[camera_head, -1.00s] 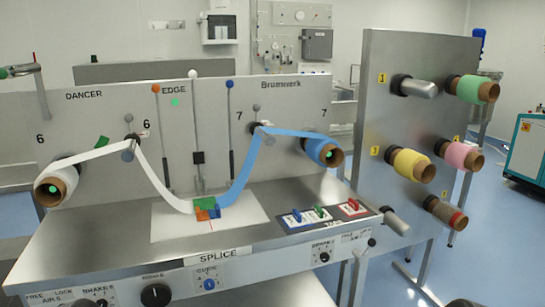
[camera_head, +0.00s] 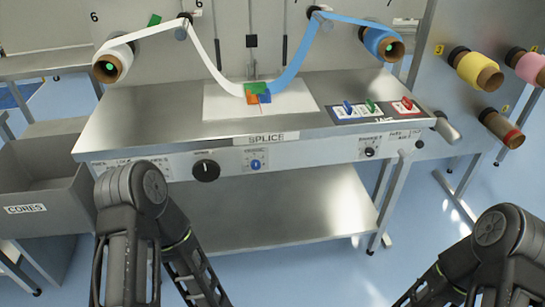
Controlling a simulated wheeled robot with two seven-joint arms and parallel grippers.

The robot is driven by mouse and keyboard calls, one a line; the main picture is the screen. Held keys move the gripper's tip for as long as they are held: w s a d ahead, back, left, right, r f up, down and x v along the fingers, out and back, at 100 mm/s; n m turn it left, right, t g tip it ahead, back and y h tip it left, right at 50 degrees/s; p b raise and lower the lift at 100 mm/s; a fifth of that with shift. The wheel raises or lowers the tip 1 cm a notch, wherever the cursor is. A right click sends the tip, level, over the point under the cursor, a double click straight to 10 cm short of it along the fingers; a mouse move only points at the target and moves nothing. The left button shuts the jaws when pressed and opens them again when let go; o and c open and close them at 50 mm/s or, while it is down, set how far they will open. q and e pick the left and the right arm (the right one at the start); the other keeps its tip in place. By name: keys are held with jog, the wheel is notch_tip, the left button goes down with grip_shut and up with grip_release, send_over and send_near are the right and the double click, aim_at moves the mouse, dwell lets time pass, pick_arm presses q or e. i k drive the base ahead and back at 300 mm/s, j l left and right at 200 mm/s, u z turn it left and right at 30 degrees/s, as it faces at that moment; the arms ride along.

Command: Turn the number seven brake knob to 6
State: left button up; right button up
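The number seven brake knob (camera_head: 369,152) is a small dark knob on the right part of the bench's front panel, under a label that looks like "BRAKE 7". Its pointer setting is too small to read. Both my arms show at the bottom of the view, the left one at the lower left and the right one at the lower right. Neither gripper's fingertips show; they are below the picture edge. Nothing of mine touches the knob.
Other panel controls are a large black knob (camera_head: 206,170), a blue knob (camera_head: 256,164) and a small dark knob (camera_head: 420,144) at the right end. A grey CORES bin (camera_head: 45,200) stands at left. A lower shelf (camera_head: 290,215) lies under the panel.

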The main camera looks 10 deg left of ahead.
aim_at(370, 151)
jog(key=i+l+z, duration=0.1)
jog(key=l, duration=0.3)
jog(key=l+z, duration=0.1)
jog(key=l, duration=0.25)
jog(key=i+l+z, duration=0.1)
jog(key=l, duration=0.25)
jog(key=i+l+z, duration=0.1)
jog(key=l, duration=0.25)
jog(key=i+l+z, duration=0.1)
jog(key=l, duration=0.25)
jog(key=i+l+z, duration=0.1)
jog(key=i+l, duration=0.15)
